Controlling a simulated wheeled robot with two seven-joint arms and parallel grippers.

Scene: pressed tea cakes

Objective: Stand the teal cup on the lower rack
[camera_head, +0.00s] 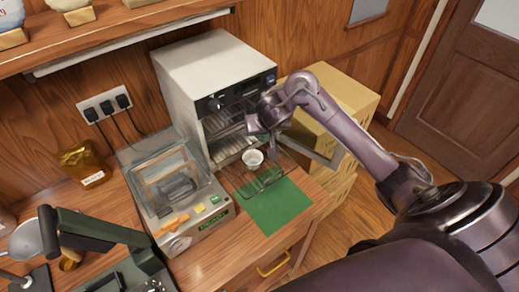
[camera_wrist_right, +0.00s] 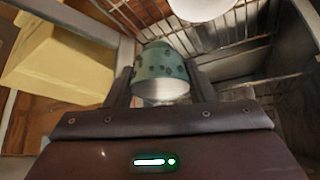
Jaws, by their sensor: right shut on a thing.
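The teal cup (camera_wrist_right: 160,68) with dark spots is between the two fingers of my right gripper (camera_wrist_right: 160,88), which is shut on it. Its pale round end faces the wrist camera. In the head view the right gripper (camera_head: 268,125) is at the open front of the white cabinet (camera_head: 205,75), and I cannot make out the cup there. Wire racks show inside the cabinet, with a lower wire rack (camera_head: 264,182) reaching out at the front. In the wrist view, rack wires (camera_wrist_right: 238,32) lie beyond the cup. My left gripper is not in view.
A white cup (camera_head: 252,157) stands by the cabinet opening, near my right gripper; its edge shows in the wrist view (camera_wrist_right: 205,6). The cabinet's door (camera_head: 318,155) stands open to the right, by yellow boxes (camera_head: 345,95). A clear-lidded machine (camera_head: 175,190) stands left of the green mat (camera_head: 278,207).

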